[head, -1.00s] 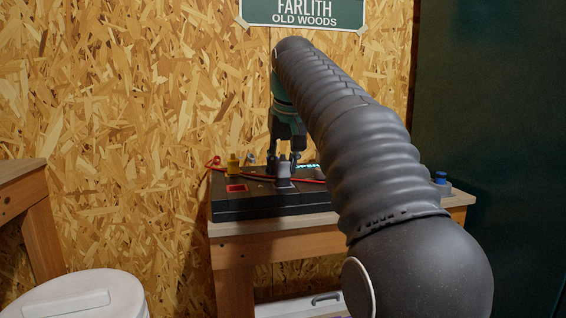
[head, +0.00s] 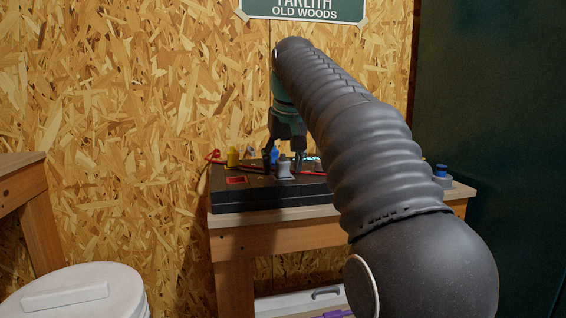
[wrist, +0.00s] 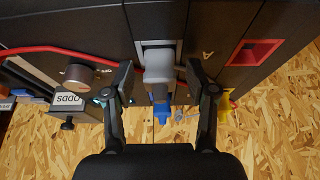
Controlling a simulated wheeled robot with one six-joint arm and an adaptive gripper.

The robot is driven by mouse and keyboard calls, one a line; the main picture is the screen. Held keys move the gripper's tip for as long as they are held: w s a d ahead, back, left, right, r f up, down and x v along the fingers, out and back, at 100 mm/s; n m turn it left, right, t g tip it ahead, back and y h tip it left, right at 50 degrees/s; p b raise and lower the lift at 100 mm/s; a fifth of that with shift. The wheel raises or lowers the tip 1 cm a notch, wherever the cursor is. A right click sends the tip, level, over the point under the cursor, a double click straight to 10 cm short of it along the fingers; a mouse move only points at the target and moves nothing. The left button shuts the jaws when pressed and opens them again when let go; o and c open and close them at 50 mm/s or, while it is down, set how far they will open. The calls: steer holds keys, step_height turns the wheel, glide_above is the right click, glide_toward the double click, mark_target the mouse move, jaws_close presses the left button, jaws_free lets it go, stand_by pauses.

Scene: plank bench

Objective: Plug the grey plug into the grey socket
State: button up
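The grey plug (head: 284,167) stands upright at the grey socket on the black case. In the wrist view the plug (wrist: 158,68) covers most of the grey-rimmed socket (wrist: 158,45); I cannot tell how deep it sits. My gripper (head: 283,162) is open, its fingers low on either side of the plug. In the wrist view my gripper (wrist: 159,80) has a clear gap between each finger and the plug.
The black case (head: 262,200) sits on a plank bench (head: 280,215). A red-lined socket (wrist: 256,52) lies beside the grey one. A yellow plug (head: 233,156), a blue object (wrist: 162,112), a red cable (wrist: 55,50) and a grey knob (wrist: 79,75) are nearby.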

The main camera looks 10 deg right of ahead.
steer(key=v, duration=0.7)
steer(key=shift+r, duration=0.25)
steer(key=shift+s, duration=0.1)
stand_by(0.4)
steer(key=s+f, duration=1.3)
steer(key=f, duration=0.3)
steer(key=s+f+t, duration=0.1)
steer(key=s+f, duration=1.3)
steer(key=f, duration=0.3)
steer(key=shift+f+p, duration=0.15)
steer(key=shift+p, duration=0.25)
